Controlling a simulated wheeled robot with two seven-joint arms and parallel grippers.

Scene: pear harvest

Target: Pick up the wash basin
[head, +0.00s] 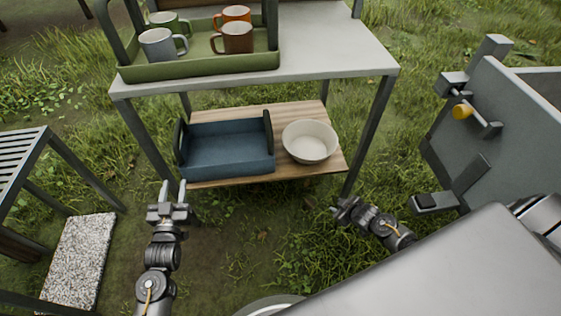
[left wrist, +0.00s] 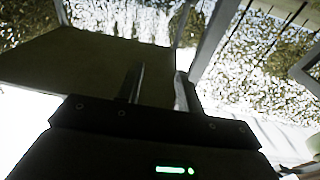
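A round cream wash basin (head: 310,142) stands upright and empty on the right part of the wooden lower shelf (head: 295,115). My left gripper (head: 173,191) is in front of the shelf's left end, apart from the basin and to its lower left. Its two fingers are spread with nothing between them; they also show apart in the left wrist view (left wrist: 156,90). My right gripper (head: 337,208) is low in front of the shelf's right end, below the basin and not touching it. Its fingers are too small and angled to tell their opening. The basin cannot be made out in the left wrist view.
A blue tray (head: 228,170) with dark upright handles sits left of the basin. Above is a pale tabletop (head: 335,62) on dark legs, bearing a green carrier (head: 200,66) with several mugs. A slatted bench (head: 18,155) stands left, a grey panelled structure (head: 500,120) right.

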